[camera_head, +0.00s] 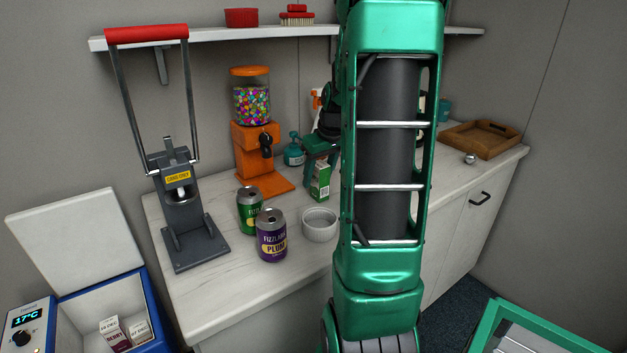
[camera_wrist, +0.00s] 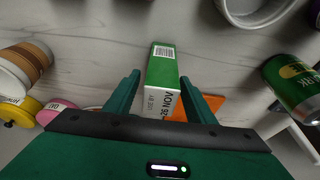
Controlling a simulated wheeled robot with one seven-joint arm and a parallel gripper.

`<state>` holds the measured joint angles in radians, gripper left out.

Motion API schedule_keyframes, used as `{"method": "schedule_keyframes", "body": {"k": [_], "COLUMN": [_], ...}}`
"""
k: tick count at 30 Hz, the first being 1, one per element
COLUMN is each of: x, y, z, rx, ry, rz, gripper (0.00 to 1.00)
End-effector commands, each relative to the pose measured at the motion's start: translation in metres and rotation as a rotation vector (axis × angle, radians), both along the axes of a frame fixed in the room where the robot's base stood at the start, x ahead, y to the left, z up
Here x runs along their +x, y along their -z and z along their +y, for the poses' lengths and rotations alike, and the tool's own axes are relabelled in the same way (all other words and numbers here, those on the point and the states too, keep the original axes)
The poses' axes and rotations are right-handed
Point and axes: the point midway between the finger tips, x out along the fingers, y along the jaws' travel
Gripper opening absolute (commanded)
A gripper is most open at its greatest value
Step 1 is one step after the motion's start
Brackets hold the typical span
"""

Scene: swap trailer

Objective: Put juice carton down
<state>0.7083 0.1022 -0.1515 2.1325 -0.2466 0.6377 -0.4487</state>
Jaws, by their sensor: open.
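The green and white juice carton (camera_head: 321,181) stands upright on the counter, behind the white ramekin. In the wrist view the carton (camera_wrist: 162,70) lies between my two fingers, with a barcode and a printed date showing. My gripper (camera_wrist: 160,80) is open, with a finger on each side of the carton and small gaps visible beside it. In the head view my gripper (camera_head: 319,152) is at the carton's upper part, partly hidden behind my arm.
A purple can (camera_head: 271,237), a green can (camera_head: 249,208) and the ramekin (camera_head: 319,228) stand in front. An orange candy dispenser (camera_head: 258,150) and a blue-green pump bottle (camera_head: 294,153) are left of the carton. A wooden tray (camera_head: 482,140) lies at right. A striped cup (camera_wrist: 22,66) shows in the wrist view.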

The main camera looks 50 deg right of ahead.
Motion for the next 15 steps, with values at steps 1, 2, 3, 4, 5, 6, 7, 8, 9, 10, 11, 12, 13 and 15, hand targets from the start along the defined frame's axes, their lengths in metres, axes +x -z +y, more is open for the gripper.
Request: {"method": "schedule_keyframes", "body": {"k": [1,2,3,4,5,6,7,8,9,10,11,12,13,15], "x": [-0.002,-0.003,-0.006,-0.007,-0.009,-0.011,-0.014,-0.015,-0.017,-0.019,-0.020,-0.022,-0.024,-0.026], "y": [-0.009,-0.014,-0.022,-0.028,-0.034,-0.042,-0.047,-0.053,-0.061,-0.066,-0.071,-0.077,-0.081,-0.090], "z": [0.000,0.001,0.001,0.002,0.002,0.002,0.003,0.003,0.004,0.004,0.005,0.006,0.006,0.007], "rx": [-0.003,-0.003,-0.003,-0.003,-0.004,-0.004,-0.004,-0.004,-0.004,-0.004,-0.003,-0.003,-0.002,-0.002], "ry": [0.000,0.000,0.000,0.000,0.000,0.001,0.001,0.001,0.001,0.001,0.000,0.000,-0.002,-0.002], "rz": [-0.002,-0.003,-0.004,-0.004,-0.004,-0.004,-0.003,-0.003,-0.003,-0.003,-0.002,-0.002,-0.003,-0.002], "gripper": [0.50,0.50,0.50,0.50,0.50,0.50,0.50,0.50,0.50,0.50,0.50,0.50,0.50,0.50]}}
